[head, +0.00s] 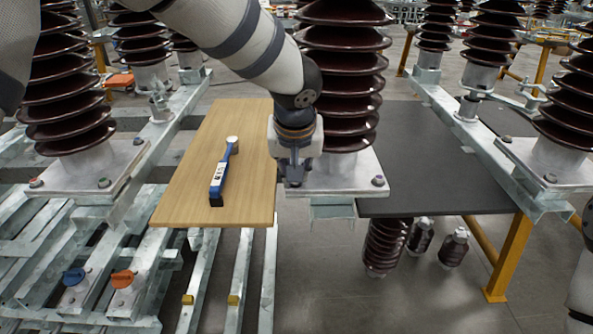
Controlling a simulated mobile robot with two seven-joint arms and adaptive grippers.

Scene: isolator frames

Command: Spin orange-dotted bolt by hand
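My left gripper (294,172) points down over the front left corner of the middle insulator's pale base plate (335,180). Its fingertips are at the bolt there and hide most of it, so I cannot make out a dot or tell whether the fingers are closed on it. A bolt (378,181) with a dark purplish top sits at that plate's right corner. On the left base plate, one bolt (36,183) has a reddish top and another (103,183) looks greenish. Part of my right arm shows at the right edge, but its gripper is out of view.
A wooden board (180,205) carries a blue torque wrench (219,178) left of my gripper. A dark table (440,195) lies to the right. Tall brown ribbed insulators (342,75) stand close behind my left gripper. Orange (122,279) and blue (73,276) knobs sit lower left.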

